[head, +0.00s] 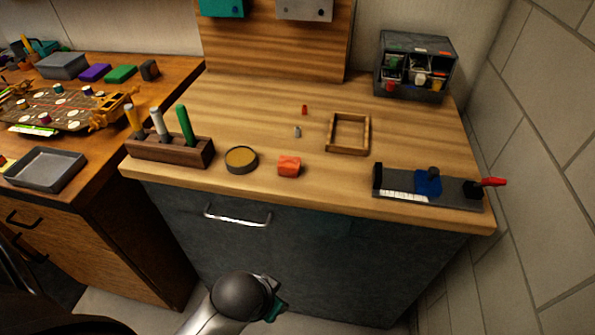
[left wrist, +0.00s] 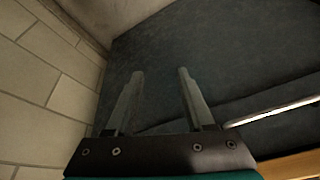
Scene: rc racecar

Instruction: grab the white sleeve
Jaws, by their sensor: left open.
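A small pale grey-white piece (head: 297,132) stands on the light wood worktop (head: 240,105), near a small red piece (head: 305,109). It may be the white sleeve, but it is too small to be sure. White bits also show in the dark compartment box (head: 384,66) at the back right, unclear at this size. My left arm is at the bottom of the head view, below the worktop edge. In the left wrist view my left gripper (left wrist: 160,73) is open and empty, with the dark cabinet front beyond it. My right gripper is not in view.
A wooden frame (head: 331,147), an orange-red block (head: 289,166), a round tin (head: 241,159) and a tool holder (head: 170,150) stand on the worktop. A grey fixture with a red handle (head: 493,182) is at the right edge. The cabinet handle (head: 238,220) sticks out below.

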